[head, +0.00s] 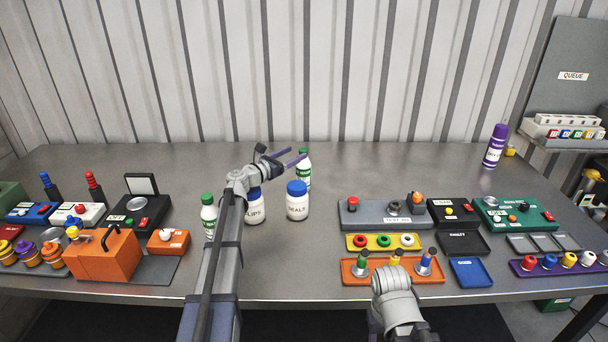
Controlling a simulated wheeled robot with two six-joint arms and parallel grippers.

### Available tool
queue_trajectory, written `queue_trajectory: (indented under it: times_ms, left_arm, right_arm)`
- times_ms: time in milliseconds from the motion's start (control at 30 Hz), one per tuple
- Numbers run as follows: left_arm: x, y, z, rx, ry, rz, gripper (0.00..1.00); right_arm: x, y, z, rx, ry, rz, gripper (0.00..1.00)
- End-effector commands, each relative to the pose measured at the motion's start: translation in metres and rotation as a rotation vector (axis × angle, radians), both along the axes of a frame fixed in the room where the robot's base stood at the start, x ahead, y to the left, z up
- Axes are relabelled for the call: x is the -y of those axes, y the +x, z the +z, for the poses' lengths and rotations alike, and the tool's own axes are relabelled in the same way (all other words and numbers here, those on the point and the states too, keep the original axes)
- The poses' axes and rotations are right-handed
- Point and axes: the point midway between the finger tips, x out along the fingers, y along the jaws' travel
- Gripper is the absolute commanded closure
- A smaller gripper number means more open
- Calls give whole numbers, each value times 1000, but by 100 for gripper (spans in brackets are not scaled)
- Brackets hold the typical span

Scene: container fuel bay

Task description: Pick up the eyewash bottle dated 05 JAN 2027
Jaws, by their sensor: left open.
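Two white bottles with green caps and green labels stand on the metal table. One green-capped bottle (305,172) is at the back centre. The other green-capped bottle (209,216) is further left and nearer, beside my left arm. Their dates are too small to read, so I cannot tell which one says 05 JAN 2027. My left gripper (296,153) is open, with purple fingers pointing right at the back bottle's upper part. A fingertip overlaps its cap in the picture; I cannot tell whether they touch. My right arm shows at the bottom right, but its gripper jaws are not visible.
Two blue-capped white jars, one labelled SEALS (297,205) and one partly hidden jar (254,210), stand near the left gripper. A purple bottle (495,147) stands at the back right. Trays crowd the right; an orange box (103,258) and other items fill the left.

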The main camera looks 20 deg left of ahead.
Motion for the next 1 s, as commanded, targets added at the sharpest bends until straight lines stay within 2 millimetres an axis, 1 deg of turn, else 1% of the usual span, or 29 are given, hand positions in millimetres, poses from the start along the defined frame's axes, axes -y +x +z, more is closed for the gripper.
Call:
queue_trajectory:
  times_ms: [133,233,400,533,767,867,1000]
  left_arm:
    - [1,3,-1,0,0,1,26]
    - [5,9,-2,0,0,0,26]
    - [16,30,-7,0,0,-1,26]
    - [24,45,-5,0,1,-1,26]
    - [26,46,-5,0,1,1,26]
    - [26,46,-5,0,1,1,35]
    - [26,46,-5,0,1,1,51]
  right_arm:
    - [0,0,-1,0,0,0,50]
    - [0,0,-2,0,0,0,50]
    - [0,0,-6,0,0,0,50]
    - [0,0,-5,0,0,0,50]
    - [0,0,-5,0,0,0,50]
    - [0,0,-5,0,0,0,50]
    - [0,0,-5,0,0,0,50]
